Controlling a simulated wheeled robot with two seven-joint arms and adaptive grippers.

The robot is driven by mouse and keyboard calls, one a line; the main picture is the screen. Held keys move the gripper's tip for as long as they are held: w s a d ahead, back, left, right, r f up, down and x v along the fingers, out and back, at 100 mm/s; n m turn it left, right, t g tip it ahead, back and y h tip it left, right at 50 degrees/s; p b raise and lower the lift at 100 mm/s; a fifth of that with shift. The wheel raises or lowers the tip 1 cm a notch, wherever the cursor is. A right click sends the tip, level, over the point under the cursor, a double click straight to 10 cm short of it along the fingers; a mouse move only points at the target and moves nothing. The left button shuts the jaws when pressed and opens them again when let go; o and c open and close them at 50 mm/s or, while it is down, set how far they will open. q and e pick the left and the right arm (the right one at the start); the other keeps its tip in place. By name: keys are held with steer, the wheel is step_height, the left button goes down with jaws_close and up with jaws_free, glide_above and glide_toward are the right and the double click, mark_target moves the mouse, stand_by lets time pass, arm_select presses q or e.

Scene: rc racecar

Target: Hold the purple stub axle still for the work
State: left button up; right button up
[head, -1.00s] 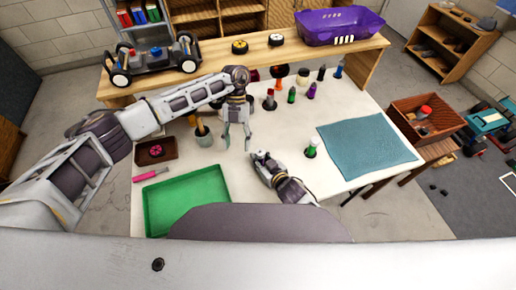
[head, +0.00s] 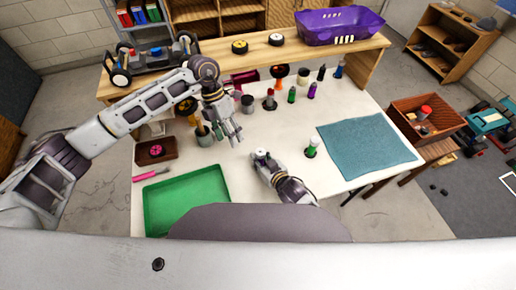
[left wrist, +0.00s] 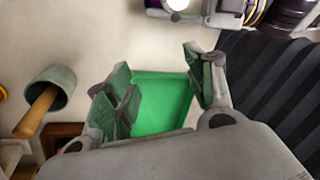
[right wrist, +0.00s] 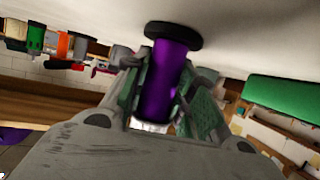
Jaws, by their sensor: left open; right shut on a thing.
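The purple stub axle (right wrist: 165,75), a purple cylinder with a dark round flange at one end, sits between the fingers of my right gripper (right wrist: 170,92) in the right wrist view. That gripper is shut on it. In the head view my right gripper (head: 261,156) is low over the middle of the white table, and I cannot make out the axle's purple there. My left gripper (head: 234,138) is up and left of it, apart from it, tilted toward the lower right. In the left wrist view its fingers (left wrist: 160,85) are spread with nothing between them.
A green tray (head: 188,202) lies at the table's front left, with a cup (head: 204,139) holding a handled tool behind it. A green bottle (head: 311,149) stands right of my right gripper. Several bottles stand at the back. A blue mat (head: 366,150) lies right.

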mark_target(259, 151)
arm_select(q)
steer(key=d+r+m+t+h, duration=0.1)
steer(key=d+r+m, duration=0.2)
steer(key=m, duration=1)
steer(key=shift+w+d+t+h, duration=0.4)
steer(key=shift+d, duration=0.7)
steer(key=shift+r, duration=0.1)
steer(key=shift+x, duration=6)
